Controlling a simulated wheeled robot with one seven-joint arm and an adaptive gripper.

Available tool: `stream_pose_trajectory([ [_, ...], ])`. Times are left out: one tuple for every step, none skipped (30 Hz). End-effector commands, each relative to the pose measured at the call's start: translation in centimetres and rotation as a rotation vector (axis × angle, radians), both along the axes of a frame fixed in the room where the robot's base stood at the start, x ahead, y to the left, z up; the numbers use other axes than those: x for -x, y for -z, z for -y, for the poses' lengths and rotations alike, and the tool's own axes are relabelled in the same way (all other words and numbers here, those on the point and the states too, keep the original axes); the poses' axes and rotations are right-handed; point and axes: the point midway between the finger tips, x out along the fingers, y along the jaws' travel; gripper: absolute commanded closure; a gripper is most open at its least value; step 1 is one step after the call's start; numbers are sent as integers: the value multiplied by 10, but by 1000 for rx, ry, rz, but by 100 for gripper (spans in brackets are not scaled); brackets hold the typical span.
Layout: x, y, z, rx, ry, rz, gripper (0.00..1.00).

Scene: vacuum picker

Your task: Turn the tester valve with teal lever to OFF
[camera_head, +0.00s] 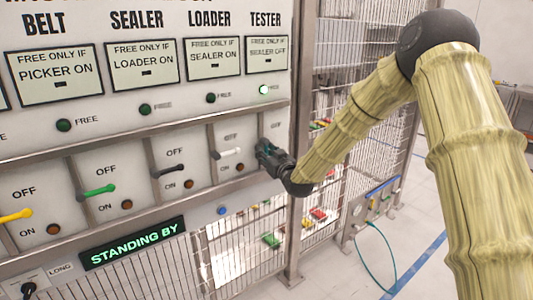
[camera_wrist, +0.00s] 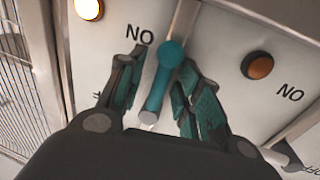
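The teal lever (camera_wrist: 160,82) of the tester valve shows in the wrist view, with a round teal knob at its upper end. It slants up toward the word ON, which appears upside down there. The fingers of my gripper (camera_wrist: 165,88) stand open on either side of the lever; the right finger is close to it, but I cannot tell whether it touches. The OFF label is mostly hidden by the left finger. In the head view my gripper (camera_head: 268,152) is at the tester panel and hides the lever. The tester's FREE lamp (camera_head: 263,89) is lit green.
White (camera_head: 230,152), black (camera_head: 168,171), green (camera_head: 97,191) and yellow (camera_head: 16,215) levers line the panel to the left. Raised dividers separate them. A green sign (camera_head: 132,242) reads STANDING BY. A metal post (camera_head: 302,100) and wire fence are close right of my gripper.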

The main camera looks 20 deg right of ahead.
Motion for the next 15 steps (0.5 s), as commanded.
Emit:
stream_pose_trajectory([
  [-1, 0, 0, 0, 0, 0, 65],
  [-1, 0, 0, 0, 0, 0, 65],
  [-1, 0, 0, 0, 0, 0, 65],
  [-1, 0, 0, 0, 0, 0, 65],
  [-1, 0, 0, 0, 0, 0, 65],
  [-1, 0, 0, 0, 0, 0, 65],
  [-1, 0, 0, 0, 0, 0, 65],
  [-1, 0, 0, 0, 0, 0, 69],
  [0, 0, 0, 0, 1, 0, 76],
  [0, 0, 0, 0, 1, 0, 82],
  [0, 0, 0, 0, 1, 0, 87],
  [0, 0, 0, 0, 1, 0, 95],
  [0, 0, 0, 0, 1, 0, 100],
  [0, 0, 1, 0, 1, 0, 100],
  [0, 0, 1, 0, 1, 0, 100],
])
